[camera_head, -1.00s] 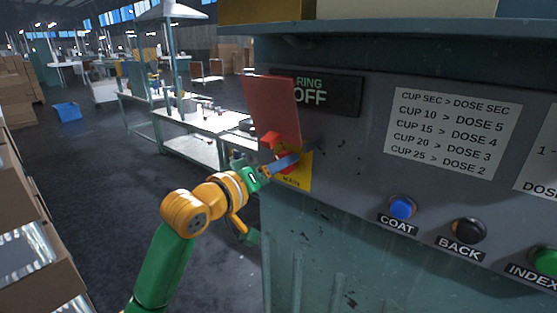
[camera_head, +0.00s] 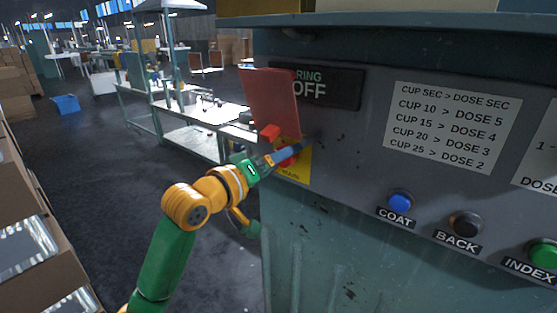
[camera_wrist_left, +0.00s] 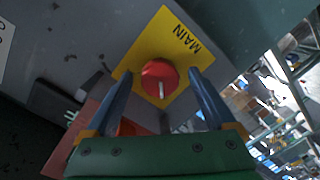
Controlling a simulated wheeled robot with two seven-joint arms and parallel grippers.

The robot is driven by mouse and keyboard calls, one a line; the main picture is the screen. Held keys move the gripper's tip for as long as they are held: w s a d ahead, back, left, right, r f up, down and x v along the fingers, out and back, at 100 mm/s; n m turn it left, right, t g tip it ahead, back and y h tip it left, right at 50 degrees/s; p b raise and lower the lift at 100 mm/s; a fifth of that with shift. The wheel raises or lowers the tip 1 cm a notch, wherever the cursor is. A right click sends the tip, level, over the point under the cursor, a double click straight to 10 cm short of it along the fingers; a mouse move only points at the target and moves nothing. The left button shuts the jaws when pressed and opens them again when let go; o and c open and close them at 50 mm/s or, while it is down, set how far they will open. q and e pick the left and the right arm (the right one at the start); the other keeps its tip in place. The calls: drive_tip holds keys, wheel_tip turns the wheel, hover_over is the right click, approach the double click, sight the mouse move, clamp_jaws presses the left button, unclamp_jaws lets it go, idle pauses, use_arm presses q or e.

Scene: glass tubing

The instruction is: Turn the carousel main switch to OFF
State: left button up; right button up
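The main switch is a round red knob (camera_wrist_left: 160,77) with a pale pointer line, on a yellow plate (camera_wrist_left: 184,52) marked MAIN. In the wrist view the line points down toward my gripper's palm. In the head view the knob (camera_head: 285,158) is partly hidden by my finger. My left gripper (camera_wrist_left: 161,74) is open, one finger on each side of the knob, with gaps showing on both sides. It also shows in the head view (camera_head: 298,148) at the plate. A red flap (camera_head: 270,98) stands raised above the switch. My right gripper is out of view.
A dark sign (camera_head: 335,88) reading "RING OFF" is partly covered by the flap. Blue COAT (camera_head: 400,201), black BACK (camera_head: 466,223) and green INDEX (camera_head: 545,252) buttons sit right on the panel. A workbench (camera_head: 195,125) stands behind, left of the cabinet.

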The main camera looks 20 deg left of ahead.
use_arm(q)
drive_tip(key=b+v, duration=0.2)
drive_tip(key=v, duration=0.5)
drive_tip(key=shift+b, duration=0.3)
